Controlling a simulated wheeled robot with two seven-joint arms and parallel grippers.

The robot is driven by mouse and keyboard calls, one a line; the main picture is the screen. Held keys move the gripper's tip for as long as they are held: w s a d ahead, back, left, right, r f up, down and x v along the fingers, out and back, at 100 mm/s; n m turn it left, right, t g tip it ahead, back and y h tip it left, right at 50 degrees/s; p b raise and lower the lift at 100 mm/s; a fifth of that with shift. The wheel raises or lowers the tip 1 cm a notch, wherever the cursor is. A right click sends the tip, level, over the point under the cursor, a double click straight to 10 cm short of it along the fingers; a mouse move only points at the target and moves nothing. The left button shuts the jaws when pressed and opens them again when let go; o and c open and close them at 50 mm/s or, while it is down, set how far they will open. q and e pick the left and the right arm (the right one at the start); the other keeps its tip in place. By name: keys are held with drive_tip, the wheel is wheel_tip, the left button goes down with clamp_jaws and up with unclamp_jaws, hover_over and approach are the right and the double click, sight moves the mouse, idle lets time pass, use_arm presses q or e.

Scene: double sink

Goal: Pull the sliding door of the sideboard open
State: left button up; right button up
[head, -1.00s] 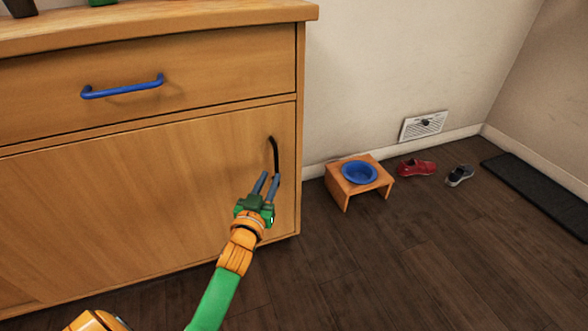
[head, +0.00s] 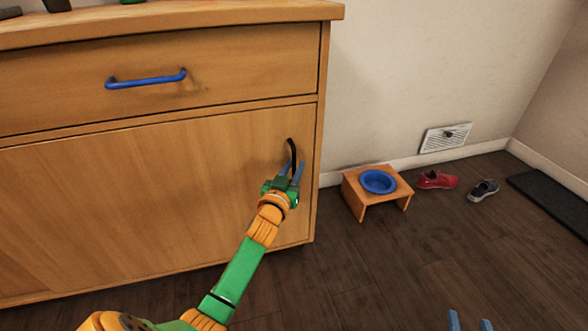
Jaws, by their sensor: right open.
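The sideboard's sliding door (head: 150,210) is a plain wooden panel below the drawer. Its black curved vertical handle (head: 292,150) is near the door's right edge. My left gripper (head: 292,167) is at the handle, its two blue-grey fingers apart with the handle's lower part appearing between them. The lower end of the handle is hidden by the gripper. My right gripper (head: 470,319) shows only its two fingertips at the bottom edge, apart and empty over the floor.
A drawer with a blue handle (head: 146,80) is above the door. To the right of the sideboard stand a small wooden stand (head: 362,195) with a blue bowl (head: 378,181), a red shoe (head: 437,180) and a dark shoe (head: 483,190). The floor in front is clear.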

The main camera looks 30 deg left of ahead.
use_arm(q)
clamp_jaws()
idle(1.5)
